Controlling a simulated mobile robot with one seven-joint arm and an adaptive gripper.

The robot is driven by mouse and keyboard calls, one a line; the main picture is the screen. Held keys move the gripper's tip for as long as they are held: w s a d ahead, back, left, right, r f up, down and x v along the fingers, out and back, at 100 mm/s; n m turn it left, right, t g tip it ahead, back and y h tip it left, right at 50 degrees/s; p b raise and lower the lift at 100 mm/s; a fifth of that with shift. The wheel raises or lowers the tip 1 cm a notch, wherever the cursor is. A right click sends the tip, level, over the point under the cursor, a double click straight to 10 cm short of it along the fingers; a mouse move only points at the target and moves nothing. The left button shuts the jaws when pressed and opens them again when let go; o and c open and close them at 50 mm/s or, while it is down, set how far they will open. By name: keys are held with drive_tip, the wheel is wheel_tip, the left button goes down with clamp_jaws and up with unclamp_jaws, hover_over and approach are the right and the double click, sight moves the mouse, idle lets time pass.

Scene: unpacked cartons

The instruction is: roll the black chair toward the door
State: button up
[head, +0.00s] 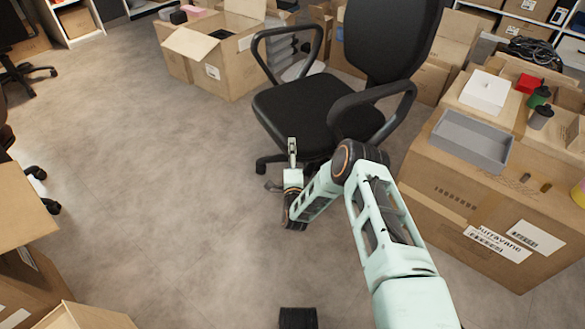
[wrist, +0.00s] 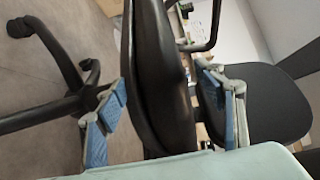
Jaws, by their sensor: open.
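The black chair (head: 312,112) stands upright on the floor in the upper middle of the head view, with armrests and a tall backrest (head: 388,38). My gripper (head: 292,150) is at the near front edge of its seat. In the wrist view the jaws (wrist: 162,85) are open, one blue-padded finger on each side of the seat edge (wrist: 155,60). I cannot tell whether a finger touches it. The chair's base (wrist: 60,100) shows at left and its backrest (wrist: 280,100) at right. My arm hides part of the chair's base in the head view. No door is in sight.
A large carton (head: 440,205) with a grey tray (head: 471,138) on top stands right of the chair. Open cartons (head: 228,55) stand behind it on the left. More cartons (head: 30,285) line the lower left. The floor (head: 150,150) left of the chair is clear.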

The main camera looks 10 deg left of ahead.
drive_tip(key=s+d, duration=0.1)
drive_tip(key=s, duration=0.9)
drive_tip(key=shift+s+d, duration=0.15)
drive_tip(key=shift+d, duration=0.05)
